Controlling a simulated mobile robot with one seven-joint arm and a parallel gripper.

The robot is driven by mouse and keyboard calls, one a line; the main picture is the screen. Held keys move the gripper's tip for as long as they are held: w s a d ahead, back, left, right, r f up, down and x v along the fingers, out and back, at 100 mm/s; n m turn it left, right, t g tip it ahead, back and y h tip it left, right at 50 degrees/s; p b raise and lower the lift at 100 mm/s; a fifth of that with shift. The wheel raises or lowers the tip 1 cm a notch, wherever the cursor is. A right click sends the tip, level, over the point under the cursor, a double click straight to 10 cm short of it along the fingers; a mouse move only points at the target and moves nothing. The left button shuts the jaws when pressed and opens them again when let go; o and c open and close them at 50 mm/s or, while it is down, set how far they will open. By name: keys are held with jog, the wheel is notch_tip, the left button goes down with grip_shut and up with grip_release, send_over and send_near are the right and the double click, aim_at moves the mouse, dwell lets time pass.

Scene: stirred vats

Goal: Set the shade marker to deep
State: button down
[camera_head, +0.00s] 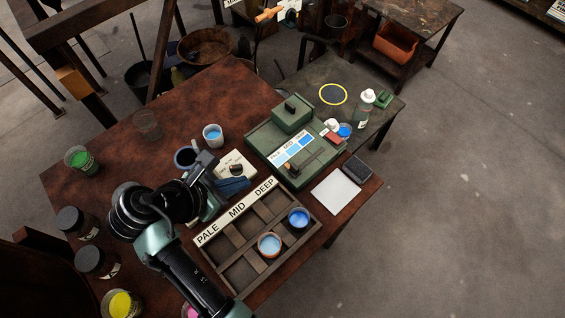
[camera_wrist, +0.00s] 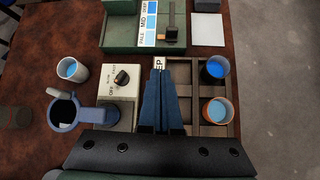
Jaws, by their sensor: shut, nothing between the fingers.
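The shade marker (camera_head: 293,169) is a black slider knob on the green box (camera_head: 330,160), beside a PALE, MID, DEEP strip of blue swatches (camera_head: 292,151). In the wrist view the marker (camera_wrist: 171,34) sits at the PALE end of its dark slot, and DEEP is at the far end. My gripper (camera_head: 248,184) has blue fingers, shut and empty. In the wrist view its tips (camera_wrist: 159,72) are short of the green box, apart from the marker, between the white dial box and the compartment tray.
A white box with a black dial (camera_wrist: 121,77) is left of my fingers. The tray labelled PALE, MID, DEEP (camera_head: 237,212) holds two blue-filled cups to the right. A blue-handled vessel (camera_wrist: 64,110) and a blue-filled cup (camera_wrist: 72,69) stand left. A white pad (camera_head: 336,191) lies beyond.

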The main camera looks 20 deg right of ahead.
aim_at(293, 171)
jog(key=shift+s+d+f+n+g, duration=0.15)
jog(key=shift+s+f+n+g, duration=0.25)
jog(key=shift+s+f, duration=0.25)
jog(key=shift+s+r, duration=0.1)
jog(key=x, duration=0.9)
jog(key=shift+d+b, duration=0.3)
jog(key=d, duration=0.1)
jog(key=w+d, duration=0.1)
jog(key=d, duration=0.1)
jog(key=shift+w+d, duration=0.15)
jog(key=shift+w, duration=0.05)
jog(key=shift+w+d+f+p, duration=0.15)
jog(key=shift+d+f+p, duration=0.15)
jog(key=shift+d, duration=0.1)
jog(key=shift+r, duration=0.1)
jog(key=w+d, duration=0.1)
jog(key=d, duration=0.2)
jog(key=w+d, duration=0.1)
jog(key=d, duration=0.2)
jog(key=w+d, duration=0.1)
jog(key=d, duration=0.2)
jog(key=shift+w+p, duration=0.15)
jog(key=shift+p, duration=0.2)
